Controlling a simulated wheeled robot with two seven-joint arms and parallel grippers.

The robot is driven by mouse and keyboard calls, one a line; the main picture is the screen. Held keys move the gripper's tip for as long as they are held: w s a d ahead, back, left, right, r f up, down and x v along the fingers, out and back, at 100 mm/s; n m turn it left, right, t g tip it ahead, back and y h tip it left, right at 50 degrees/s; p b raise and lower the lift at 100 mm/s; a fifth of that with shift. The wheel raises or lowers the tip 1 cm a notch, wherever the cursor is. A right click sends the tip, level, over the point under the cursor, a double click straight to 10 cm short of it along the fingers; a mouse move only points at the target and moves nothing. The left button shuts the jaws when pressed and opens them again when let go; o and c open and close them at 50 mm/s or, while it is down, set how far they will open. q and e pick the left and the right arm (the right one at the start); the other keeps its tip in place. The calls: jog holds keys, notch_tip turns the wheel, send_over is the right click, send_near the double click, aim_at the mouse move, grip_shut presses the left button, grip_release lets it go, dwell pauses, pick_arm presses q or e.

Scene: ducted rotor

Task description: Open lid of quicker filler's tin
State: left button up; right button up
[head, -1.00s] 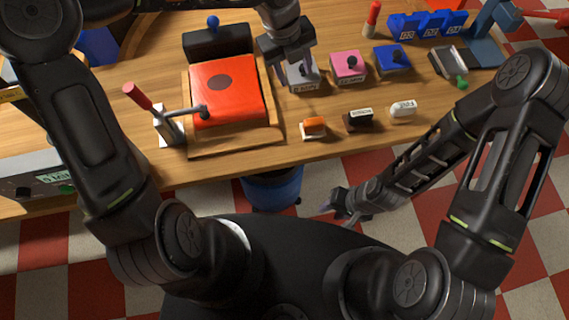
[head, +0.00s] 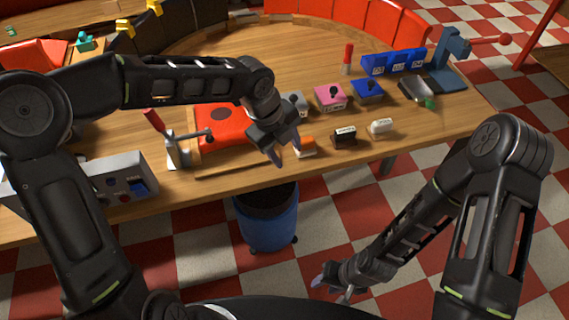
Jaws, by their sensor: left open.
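Three small lidded tins with knobs stand in a row on the wooden table. The grey tin (head: 297,101) is partly hidden by my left gripper; the pink tin (head: 330,97) and the blue tin (head: 367,90) are in plain view, with lids on. I cannot tell which is the quicker filler's. My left gripper (head: 285,153) is open and empty, in front of the grey tin and over the near part of the table by the orange block (head: 306,149). My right gripper (head: 331,289) is low, in front of the table, with its fingertips apart and nothing between them.
A black block (head: 344,137) and a white block (head: 380,127) lie near the front edge. A red pad (head: 215,135) and a red-handled lever (head: 170,140) are left. Blue numbered bins (head: 395,62), a small metal tray (head: 415,90) and a blue stand (head: 447,70) are at right.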

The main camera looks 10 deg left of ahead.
pick_arm(q)
jog(key=shift+s+d+f, duration=0.1)
jog(key=shift+s, duration=0.05)
dwell(0.5)
jog(key=d+f+n+t+h, duration=0.1)
jog(key=d+f+n+h, duration=0.3)
jog(key=n, duration=0.7)
jog(key=s+d+f+n+b, duration=0.15)
jog(key=s+f+n, duration=0.35)
jog(key=f+n, duration=0.55)
jog(key=s+a+f+n+g+y+b, duration=0.1)
jog(key=s+a+f+n, duration=0.2)
jog(key=s+f, duration=0.5)
jog(key=s+a+f+n+g+y+b, duration=0.1)
jog(key=s+a+f+n, duration=0.3)
jog(key=s+f, duration=0.5)
jog(key=shift+s+a+f+y+b, duration=0.25)
jog(key=shift+a+y+b, duration=0.15)
jog(key=shift+a+b, duration=0.1)
